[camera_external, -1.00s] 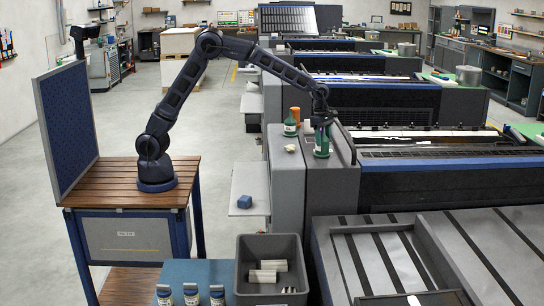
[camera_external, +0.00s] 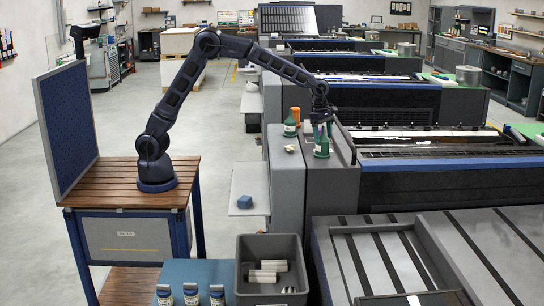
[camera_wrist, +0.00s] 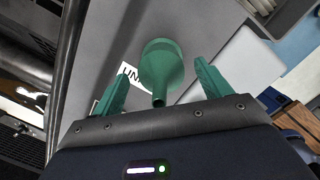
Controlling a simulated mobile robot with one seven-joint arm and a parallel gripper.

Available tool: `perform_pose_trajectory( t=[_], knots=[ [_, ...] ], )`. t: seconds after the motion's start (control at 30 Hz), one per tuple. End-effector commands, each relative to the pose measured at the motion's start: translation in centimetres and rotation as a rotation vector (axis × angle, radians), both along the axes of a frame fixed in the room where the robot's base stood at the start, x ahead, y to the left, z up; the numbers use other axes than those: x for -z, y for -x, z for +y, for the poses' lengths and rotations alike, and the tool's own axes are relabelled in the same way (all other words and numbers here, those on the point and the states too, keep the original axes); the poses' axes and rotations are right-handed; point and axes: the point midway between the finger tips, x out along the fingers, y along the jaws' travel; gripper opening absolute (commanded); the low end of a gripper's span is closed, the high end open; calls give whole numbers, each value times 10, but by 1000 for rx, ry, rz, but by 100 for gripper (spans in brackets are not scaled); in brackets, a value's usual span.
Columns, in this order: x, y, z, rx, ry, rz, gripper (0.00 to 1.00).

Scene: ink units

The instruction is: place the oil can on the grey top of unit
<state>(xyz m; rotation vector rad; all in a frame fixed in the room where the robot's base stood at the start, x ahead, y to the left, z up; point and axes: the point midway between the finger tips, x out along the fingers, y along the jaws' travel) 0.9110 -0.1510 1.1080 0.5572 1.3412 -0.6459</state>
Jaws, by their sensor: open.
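A white label reading "UN" (camera_wrist: 131,74) is partly hidden behind the can.
A blue block (camera_external: 244,202) lies on a lower shelf. A grey bin (camera_external: 245,282) with pale rolls and several small jars are in front.

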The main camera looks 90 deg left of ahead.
Motion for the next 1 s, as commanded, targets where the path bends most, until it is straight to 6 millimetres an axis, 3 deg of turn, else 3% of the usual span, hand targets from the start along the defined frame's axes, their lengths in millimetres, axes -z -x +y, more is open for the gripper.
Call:
perform_pose_trajectory(
  t=[0.4, 0.73, 0.87, 1.0],
  knots=[
    [-78, 8, 8, 0, 1, -2, 77],
    [-105, 15, 12, 13, -1, -2, 77],
    [-120, 34, 18, 93, -6, -24, 77],
    [-144, 74, 29, 265, -25, -67, 77]
  ],
)
